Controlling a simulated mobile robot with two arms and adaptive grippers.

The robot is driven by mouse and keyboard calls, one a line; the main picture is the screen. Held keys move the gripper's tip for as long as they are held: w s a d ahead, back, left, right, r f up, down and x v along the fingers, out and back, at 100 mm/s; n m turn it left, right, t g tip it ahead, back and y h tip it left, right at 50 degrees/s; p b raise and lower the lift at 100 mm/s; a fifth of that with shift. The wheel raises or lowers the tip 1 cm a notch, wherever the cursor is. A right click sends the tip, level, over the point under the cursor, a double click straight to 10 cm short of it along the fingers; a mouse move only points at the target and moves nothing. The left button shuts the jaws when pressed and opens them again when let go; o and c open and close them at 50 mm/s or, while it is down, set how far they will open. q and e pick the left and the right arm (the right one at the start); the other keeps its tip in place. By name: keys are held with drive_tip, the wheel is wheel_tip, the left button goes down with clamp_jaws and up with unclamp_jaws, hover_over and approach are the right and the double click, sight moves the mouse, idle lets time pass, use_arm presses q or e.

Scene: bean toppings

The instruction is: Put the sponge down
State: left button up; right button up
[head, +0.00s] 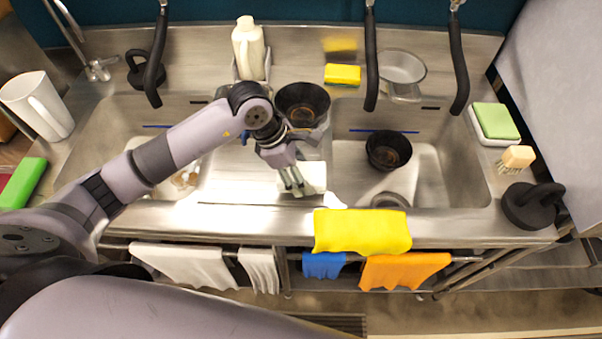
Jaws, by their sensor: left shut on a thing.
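My left gripper (298,188) reaches in from the left over the metal strip between the two sink basins. It is shut on a pale, whitish-green block that looks like the sponge (316,174). The fingers cover its left part. The sponge is just above or on the metal surface near the front edge; I cannot tell if it touches. My right gripper is not in view.
A black pot (302,103) stands just behind the gripper, and another black pot (388,150) is in the right basin. A yellow sponge (342,75) lies on the back ledge. A green sponge (495,121) sits at the right. A yellow cloth (362,231) hangs over the front edge.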

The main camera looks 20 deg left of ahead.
use_arm(q)
drive_tip(key=shift+f, duration=0.9)
drive_tip(key=o, duration=0.8)
drive_tip(key=shift+f, duration=0.15)
drive_tip(key=shift+c, duration=0.2)
drive_tip(key=o, duration=0.5)
drive_tip(key=shift+c, duration=0.2)
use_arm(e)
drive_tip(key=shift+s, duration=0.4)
